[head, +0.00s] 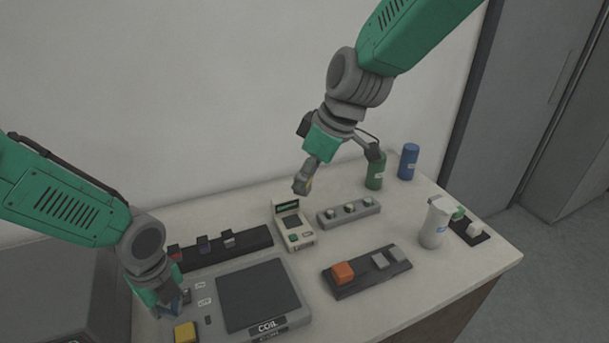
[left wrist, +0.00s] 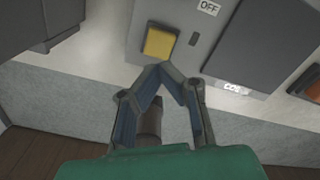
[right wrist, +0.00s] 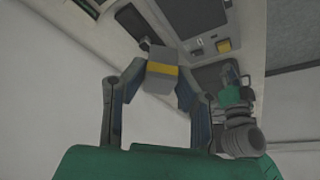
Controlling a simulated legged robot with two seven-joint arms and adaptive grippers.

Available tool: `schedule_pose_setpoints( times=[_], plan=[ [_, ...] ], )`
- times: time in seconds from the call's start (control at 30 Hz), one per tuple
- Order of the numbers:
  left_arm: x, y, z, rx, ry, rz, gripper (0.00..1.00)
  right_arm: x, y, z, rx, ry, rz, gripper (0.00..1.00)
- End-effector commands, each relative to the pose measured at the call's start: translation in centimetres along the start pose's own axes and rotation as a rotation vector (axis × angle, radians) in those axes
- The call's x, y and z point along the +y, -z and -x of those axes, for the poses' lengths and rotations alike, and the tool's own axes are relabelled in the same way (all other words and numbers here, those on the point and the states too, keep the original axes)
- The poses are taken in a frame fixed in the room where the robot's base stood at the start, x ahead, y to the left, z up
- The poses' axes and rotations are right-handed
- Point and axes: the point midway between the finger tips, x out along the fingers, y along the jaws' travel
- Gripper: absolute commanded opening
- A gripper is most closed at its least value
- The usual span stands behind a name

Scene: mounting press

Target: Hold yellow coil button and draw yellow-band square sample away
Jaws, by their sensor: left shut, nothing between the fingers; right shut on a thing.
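The yellow coil button (head: 185,332) sits at the front left of the grey unit marked COIL (head: 235,318). My right gripper (head: 304,186) is shut on the yellow-band square sample, a grey block with a yellow band (right wrist: 163,70). It holds the sample in the air above the back of the table.
A dark rack (head: 250,238) with several small samples stands behind the unit. A small meter (head: 293,225), a knobbed grey bar (head: 350,210), a tray with an orange block (head: 343,273), a white bottle (head: 434,225), and green (head: 375,172) and blue (head: 408,162) cylinders are to the right.

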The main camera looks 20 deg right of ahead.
Motion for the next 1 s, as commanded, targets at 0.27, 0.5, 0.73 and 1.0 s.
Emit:
schedule_pose_setpoints(
  times=[0.27,0.5,0.73,1.0],
  plan=[
    [-0.1,-0.1,2.6,-0.002,0.003,0.000,0.00,0.0,0.0,0.1,0.001,-0.001,0.000,0.00],
    [-0.2,-0.1,7.8,-0.001,0.003,0.002,0.00,0.0,0.0,0.1,0.001,-0.001,0.000,0.00],
    [-0.2,-0.1,11.1,0.000,0.000,0.000,0.00,0.0,0.1,0.0,0.001,-0.001,0.000,0.00],
    [-0.2,0.0,11.9,0.001,-0.002,0.000,0.00,0.1,0.0,0.0,0.001,0.000,0.000,0.00]
  ],
)
